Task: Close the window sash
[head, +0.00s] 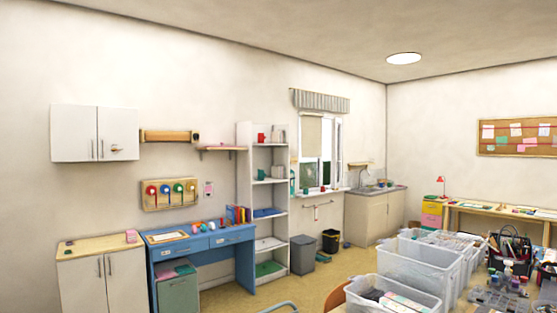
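The window (320,150) is on the far wall, right of the tall white shelf. It has a white frame, with a pale blind over part of its left half. A white-framed panel on its right side, probably the sash (337,152), seems to stand at an angle to the wall. At this distance I cannot tell how far it is open. Small items stand along the sill (325,190). Neither of my grippers is in view.
A white shelf (281,210), a grey bin (302,254) and a black bin (330,241) stand near the window wall. A sink cabinet (368,213) is to the right. Clear plastic crates (415,272) fill the front right. Some floor (320,280) is free in the middle.

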